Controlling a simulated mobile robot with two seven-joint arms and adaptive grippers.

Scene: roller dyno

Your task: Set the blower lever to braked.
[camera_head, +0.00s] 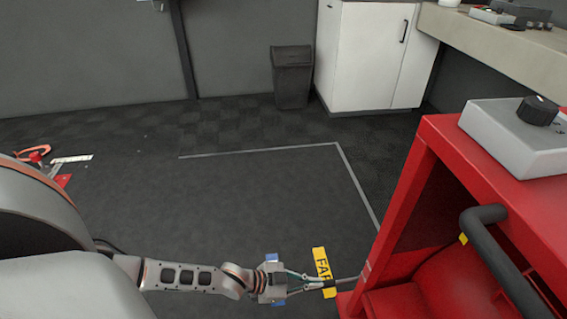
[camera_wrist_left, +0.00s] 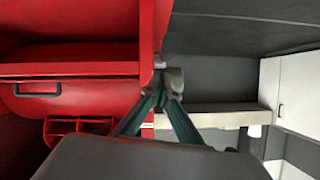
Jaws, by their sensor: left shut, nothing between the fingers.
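The lever (camera_head: 347,281) shows in the head view as a short dark bar sticking out to the left from the low front of a red machine (camera_head: 395,215). A yellow plate with black letters (camera_head: 320,262) stands by its outer end, partly covered. My left gripper (camera_head: 324,285) is shut with its fingertips at the lever's outer end; I cannot tell whether they touch it. In the left wrist view the closed fingers (camera_wrist_left: 163,92) meet beside a grey rounded piece (camera_wrist_left: 176,80), in front of the red machine (camera_wrist_left: 70,70). My right gripper is not in view.
A grey box with a black knob (camera_head: 538,110) sits on the red machine, with a thick black pipe (camera_head: 490,250) below. A white cabinet (camera_head: 365,55) and dark bin (camera_head: 292,77) stand at the back. Open dark floor (camera_head: 250,205) lies left of the machine.

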